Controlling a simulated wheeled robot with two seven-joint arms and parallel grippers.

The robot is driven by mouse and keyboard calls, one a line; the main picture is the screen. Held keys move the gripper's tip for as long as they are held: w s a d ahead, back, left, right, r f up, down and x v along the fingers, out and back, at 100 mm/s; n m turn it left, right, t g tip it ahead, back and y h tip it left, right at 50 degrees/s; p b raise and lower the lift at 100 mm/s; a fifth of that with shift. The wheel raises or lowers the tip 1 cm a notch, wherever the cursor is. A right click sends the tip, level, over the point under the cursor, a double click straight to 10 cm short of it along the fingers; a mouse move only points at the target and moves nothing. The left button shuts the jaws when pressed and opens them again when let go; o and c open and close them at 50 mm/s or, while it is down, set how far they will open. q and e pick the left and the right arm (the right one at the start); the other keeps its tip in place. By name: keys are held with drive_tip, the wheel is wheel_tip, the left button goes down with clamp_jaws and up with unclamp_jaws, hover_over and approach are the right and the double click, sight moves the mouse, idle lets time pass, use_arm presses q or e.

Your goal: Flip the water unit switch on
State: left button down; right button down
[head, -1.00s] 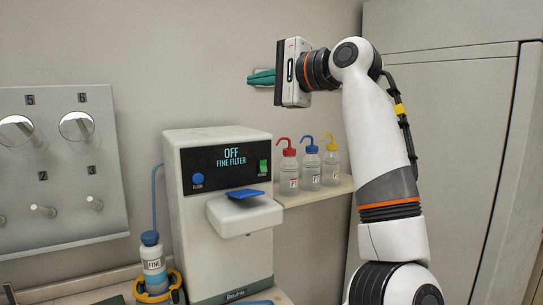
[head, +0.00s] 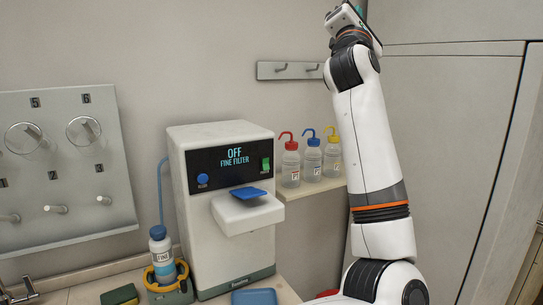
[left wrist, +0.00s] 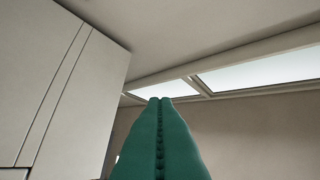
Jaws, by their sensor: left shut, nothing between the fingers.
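The water unit (head: 221,230) is a white box left of centre in the head view. Its dark panel reads "OFF FINE FILTER". A green rocker switch (head: 266,164) is at the panel's right end and a round blue button (head: 202,181) at its left. My left gripper (head: 351,18) is at the top edge of the head view, well above and to the right of the switch, touching nothing visible. Its fingers are cut off there. In the left wrist view, the green fingers (left wrist: 160,100) are pressed together, empty, pointing towards the ceiling. The right gripper is not in view.
Wash bottles with red (head: 290,165), blue (head: 312,160) and yellow (head: 332,157) caps stand on a shelf right of the unit. A "FINE" bottle (head: 160,255) stands at its left. A hook rail (head: 285,70) is on the wall. The space before the panel is clear.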

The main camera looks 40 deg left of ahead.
sight(267, 169)
use_arm(q)
drive_tip(key=a+f+m+g+h+p, duration=0.15)
drive_tip(key=a+f+g, duration=0.35)
drive_tip(key=f+g, duration=0.6)
drive_tip(key=s+a+f+n+g+h+p, duration=0.1)
drive_tip(key=s+f+n+g+h+p, duration=0.1)
drive_tip(key=s+f+g, duration=0.6)
wheel_tip(267, 169, down, 5)
drive_tip(key=shift+s+r+n+g+p, duration=0.1)
drive_tip(key=shift+s+n+g+p, duration=0.35)
drive_tip(key=shift+s, duration=0.8)
drive_tip(key=shift+a, duration=0.1)
drive_tip(key=shift+t, duration=0.25)
drive_tip(key=p+x, duration=0.1)
drive_tip(key=x, duration=0.3)
drive_tip(key=p+x, duration=0.2)
drive_tip(key=x, duration=0.2)
drive_tip(key=a+r+p+x, duration=0.1)
drive_tip(key=x, duration=0.4)
drive_tip(key=shift+w+p, duration=0.1)
drive_tip(key=shift+p, duration=0.3)
drive_tip(key=shift+a+f, duration=0.2)
drive_tip(key=shift+a, duration=0.05)
drive_tip(key=shift+w, duration=0.1)
